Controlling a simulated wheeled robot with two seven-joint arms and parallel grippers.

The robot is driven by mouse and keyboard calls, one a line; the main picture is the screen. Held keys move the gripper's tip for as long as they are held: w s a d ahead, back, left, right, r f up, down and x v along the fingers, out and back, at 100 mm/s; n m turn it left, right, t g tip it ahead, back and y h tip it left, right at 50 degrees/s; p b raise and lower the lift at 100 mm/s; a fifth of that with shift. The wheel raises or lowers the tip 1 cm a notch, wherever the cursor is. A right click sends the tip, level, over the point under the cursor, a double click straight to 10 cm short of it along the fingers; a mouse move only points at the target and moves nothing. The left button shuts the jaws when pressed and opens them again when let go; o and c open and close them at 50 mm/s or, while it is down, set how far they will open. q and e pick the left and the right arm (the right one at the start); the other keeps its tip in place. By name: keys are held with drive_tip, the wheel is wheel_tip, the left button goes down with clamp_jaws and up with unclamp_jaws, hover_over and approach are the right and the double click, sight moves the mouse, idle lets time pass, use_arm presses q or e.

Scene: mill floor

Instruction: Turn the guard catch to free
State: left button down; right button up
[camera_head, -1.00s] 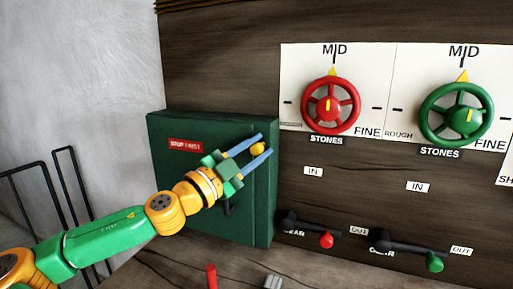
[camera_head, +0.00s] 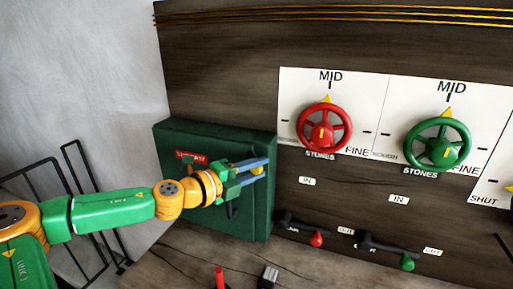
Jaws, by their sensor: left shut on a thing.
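The guard is a dark green box (camera_head: 178,137) with a red label (camera_head: 185,155), mounted on the wooden wall at left of centre. A small yellow catch knob (camera_head: 257,171) shows near its right edge. My left gripper (camera_head: 264,168) comes in from the left, its blue fingers nearly level and shut on the knob, one above and one below. The fingers hide part of the knob, so I cannot tell which way the catch points. A dark handle (camera_head: 231,209) sits below the gripper on the box. My right gripper is not in view.
A red handwheel (camera_head: 324,127) and a green handwheel (camera_head: 437,145) stand on white dials to the right. Below them are a red-knobbed lever (camera_head: 316,239) and a green-knobbed lever (camera_head: 407,262). A black rail (camera_head: 83,172) stands at the left.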

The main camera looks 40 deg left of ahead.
use_arm(q)
drive_tip(key=shift+r+m+g+y+p, duration=0.35)
drive_tip(key=shift+m+p, duration=0.25)
drive_tip(key=shift+p, duration=0.6)
drive_tip(key=shift+f+m, duration=0.15)
drive_tip(key=shift+m, duration=0.25)
drive_tip(key=shift+f+m+g+y, duration=0.25)
drive_tip(key=shift+m+g+y, duration=0.1)
drive_tip(key=shift+m+g, duration=0.15)
drive_tip(key=shift+m+y+b, duration=0.4)
drive_tip(key=shift+m+b, duration=0.2)
drive_tip(key=shift+m+g+b, duration=0.25)
drive_tip(key=shift+m+b, duration=0.05)
drive_tip(key=shift+b, duration=0.05)
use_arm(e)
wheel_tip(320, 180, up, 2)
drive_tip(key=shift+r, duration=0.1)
use_arm(q)
drive_tip(key=shift+r, duration=0.15)
drive_tip(key=c, duration=0.9)
unclamp_jaws()
drive_tip(key=shift+o, duration=0.2)
drive_tip(key=shift+w, duration=0.1)
